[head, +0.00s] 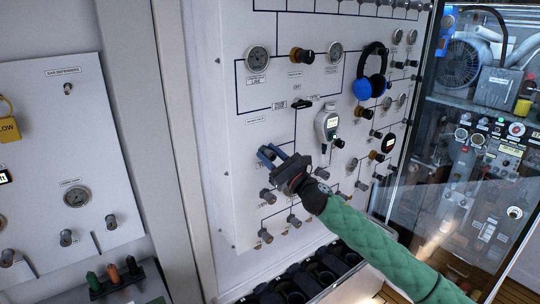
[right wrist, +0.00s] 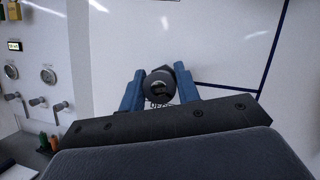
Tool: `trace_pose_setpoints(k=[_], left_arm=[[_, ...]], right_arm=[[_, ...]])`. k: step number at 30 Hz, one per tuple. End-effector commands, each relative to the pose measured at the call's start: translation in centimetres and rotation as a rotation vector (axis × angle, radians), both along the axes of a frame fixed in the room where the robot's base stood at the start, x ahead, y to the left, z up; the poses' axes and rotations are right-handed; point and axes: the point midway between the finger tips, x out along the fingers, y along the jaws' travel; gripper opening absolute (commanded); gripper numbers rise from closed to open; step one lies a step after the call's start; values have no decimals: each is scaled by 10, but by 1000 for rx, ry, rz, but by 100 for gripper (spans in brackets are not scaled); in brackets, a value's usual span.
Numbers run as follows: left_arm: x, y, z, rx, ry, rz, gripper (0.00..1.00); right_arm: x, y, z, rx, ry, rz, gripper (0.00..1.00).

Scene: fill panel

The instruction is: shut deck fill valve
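A white fill panel (head: 236,100) with black flow lines carries gauges and several grey and black valve knobs. My right gripper (head: 268,153) is at the panel's left side, its two blue fingers pointing at the panel. In the right wrist view, the fingers (right wrist: 159,90) stand apart on either side of a dark round valve knob (right wrist: 160,87). Gaps at the knob's sides look very small; contact is unclear. A label under the knob is partly covered but seems to read "DECK". My left gripper is not in view.
Blue ear defenders (head: 370,72) and a grey handheld meter (head: 327,124) hang on the panel right of my gripper. A glass-fronted cabinet (head: 480,110) stands at right. Black bins (head: 298,281) are below. A side panel (head: 70,150) is at left.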

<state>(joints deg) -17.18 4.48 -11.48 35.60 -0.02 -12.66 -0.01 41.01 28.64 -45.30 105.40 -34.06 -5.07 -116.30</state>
Motion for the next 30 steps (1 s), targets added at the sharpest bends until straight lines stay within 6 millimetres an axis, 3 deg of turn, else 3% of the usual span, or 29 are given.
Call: trace_pose_setpoints(k=[1,3,4,17,30], left_arm=[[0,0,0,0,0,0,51],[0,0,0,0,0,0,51],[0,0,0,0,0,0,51],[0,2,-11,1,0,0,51],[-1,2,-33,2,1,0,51]], right_arm=[[0,0,0,0,0,0,22],[0,0,0,0,0,0,8],[0,0,0,0,0,0,7],[0,0,-2,78,55,0,7],[1,-1,-1,382,276,0,7]])
